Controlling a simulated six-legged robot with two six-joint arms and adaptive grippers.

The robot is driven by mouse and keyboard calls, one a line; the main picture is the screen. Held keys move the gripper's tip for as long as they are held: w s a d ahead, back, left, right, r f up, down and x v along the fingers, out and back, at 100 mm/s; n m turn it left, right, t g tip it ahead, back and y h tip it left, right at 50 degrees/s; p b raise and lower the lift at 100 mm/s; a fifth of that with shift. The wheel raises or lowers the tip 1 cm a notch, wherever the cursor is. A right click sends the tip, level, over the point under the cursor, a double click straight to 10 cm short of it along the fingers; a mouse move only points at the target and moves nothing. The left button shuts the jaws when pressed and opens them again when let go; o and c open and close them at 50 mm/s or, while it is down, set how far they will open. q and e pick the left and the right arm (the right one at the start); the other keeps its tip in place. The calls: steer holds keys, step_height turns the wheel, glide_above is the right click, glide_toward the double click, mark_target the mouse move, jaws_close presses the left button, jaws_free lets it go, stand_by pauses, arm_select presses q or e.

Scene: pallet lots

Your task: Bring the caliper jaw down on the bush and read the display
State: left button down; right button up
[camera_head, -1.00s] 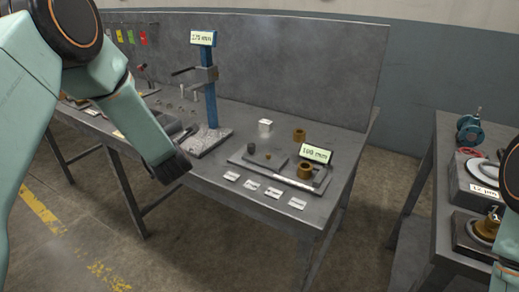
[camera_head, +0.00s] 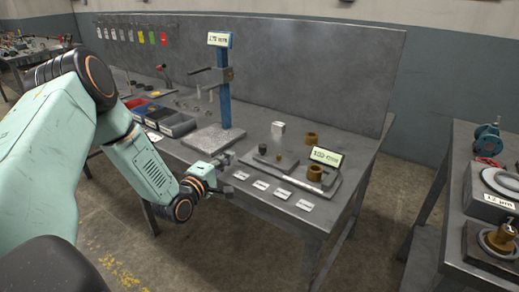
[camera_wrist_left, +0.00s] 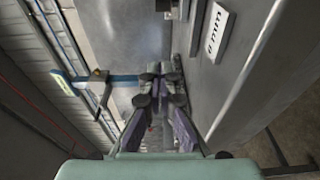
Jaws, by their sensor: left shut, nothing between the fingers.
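The caliper (camera_head: 336,181) lies on the bench at the front right in the head view. Its green-lit display (camera_head: 327,157) stands tilted above it; the digits are blurred. A brass bush (camera_head: 314,173) sits by the display, partly hidden behind it; I cannot tell whether a jaw touches it. A second brass bush (camera_head: 311,139) stands behind. My left gripper (camera_head: 228,174) is shut and empty at the bench's front edge, left of the caliper and apart from it. Its fingers (camera_wrist_left: 160,85) show in the left wrist view. My right gripper is out of view.
A blue-column height gauge (camera_head: 223,100) stands on a granite plate (camera_head: 205,139), behind my left gripper. White labels (camera_head: 261,185) line the front edge. A pale block (camera_head: 278,128) and small cylinders stand near the bushes. Another bench (camera_head: 450,235) is at right, across a gap.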

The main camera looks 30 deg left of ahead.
mark_target(252, 158)
arm_select(q)
steer(key=shift+w+d, duration=0.15)
steer(key=shift+w, duration=0.1)
steer(key=w+b, duration=0.1)
steer(key=w, duration=0.5)
steer(key=w+a+b, duration=0.1)
steer(key=w, duration=0.2)
steer(key=shift+f+b, duration=0.15)
steer(key=shift+b, duration=0.15)
steer(key=shift+s+d, duration=0.2)
steer(key=shift+d, duration=1.35)
steer(key=shift+s+d, duration=0.1)
steer(key=shift+d, duration=0.35)
steer(key=shift+a, duration=0.1)
